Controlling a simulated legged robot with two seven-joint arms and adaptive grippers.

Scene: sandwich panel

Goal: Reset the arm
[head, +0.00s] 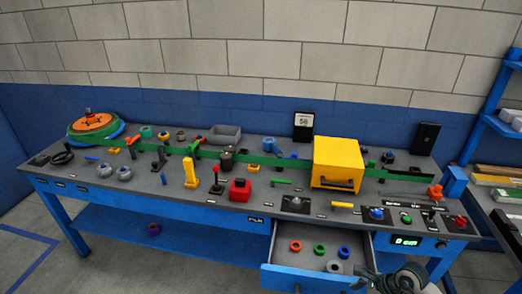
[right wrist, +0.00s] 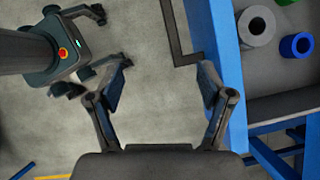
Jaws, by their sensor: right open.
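My right gripper (head: 395,282) is at the bottom edge of the head view, by the front right corner of the open drawer (head: 345,279). In the right wrist view its two fingers (right wrist: 165,78) are spread wide with nothing between their tips. The blue drawer front (right wrist: 228,70) and its dark handle (right wrist: 172,35) show beyond the fingers; I cannot tell the exact gap. My left gripper is not in view.
The drawer holds a grey ring (right wrist: 257,26), a blue ring (right wrist: 296,46) and others. The blue workbench (head: 160,213) above is crowded with small parts, a yellow box (head: 338,160) and a control panel (head: 400,216). Bare floor (right wrist: 150,110) lies below the gripper.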

